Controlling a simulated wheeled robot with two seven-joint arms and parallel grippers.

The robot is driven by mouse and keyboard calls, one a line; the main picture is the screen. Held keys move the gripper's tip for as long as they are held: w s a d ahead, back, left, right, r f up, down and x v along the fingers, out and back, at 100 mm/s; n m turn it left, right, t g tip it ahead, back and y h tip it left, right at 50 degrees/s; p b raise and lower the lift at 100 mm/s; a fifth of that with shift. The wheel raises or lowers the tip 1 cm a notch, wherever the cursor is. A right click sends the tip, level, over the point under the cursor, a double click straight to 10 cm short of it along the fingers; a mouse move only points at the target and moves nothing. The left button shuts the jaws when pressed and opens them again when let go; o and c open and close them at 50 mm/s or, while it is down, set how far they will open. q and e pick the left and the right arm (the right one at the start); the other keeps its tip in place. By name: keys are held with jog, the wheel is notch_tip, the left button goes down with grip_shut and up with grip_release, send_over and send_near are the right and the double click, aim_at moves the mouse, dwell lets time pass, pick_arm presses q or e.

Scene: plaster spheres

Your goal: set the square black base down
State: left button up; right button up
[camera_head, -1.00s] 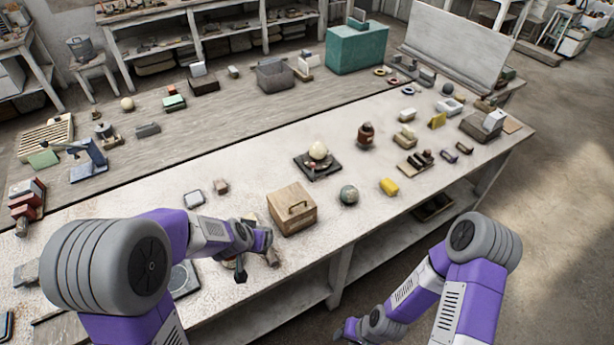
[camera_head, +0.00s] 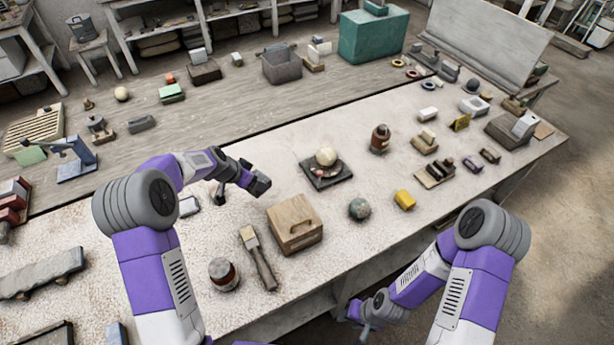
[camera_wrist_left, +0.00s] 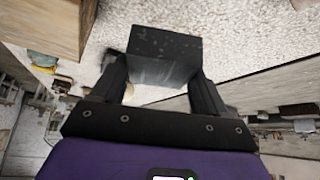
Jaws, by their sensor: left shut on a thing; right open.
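My left gripper (camera_head: 250,180) is shut on the square black base (camera_head: 260,187), a small dark block, behind the wooden box in the head view. In the left wrist view the base (camera_wrist_left: 165,55) sits between the two black fingers, its flat face towards the camera. It appears to be held above the table (camera_head: 180,245); the exact gap is hard to tell. My right gripper (camera_head: 366,325) hangs low beyond the table's front edge, open and away from the objects.
A black tray (camera_head: 318,183) with a cream ball (camera_head: 326,157) lies right of my left gripper. A greenish sphere (camera_head: 359,209) is nearby.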

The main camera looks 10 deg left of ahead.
pick_arm(q)
jog(key=f, duration=0.5)
jog(key=shift+s+f, duration=0.1)
jog(key=shift+s, duration=0.2)
jog(key=shift+w+f, duration=0.1)
jog(key=shift+f, duration=2.1)
jog(key=shift+b, duration=0.4)
jog(key=shift+f, duration=0.15)
jog(key=o, duration=1.5)
jog(key=shift+c, duration=0.2)
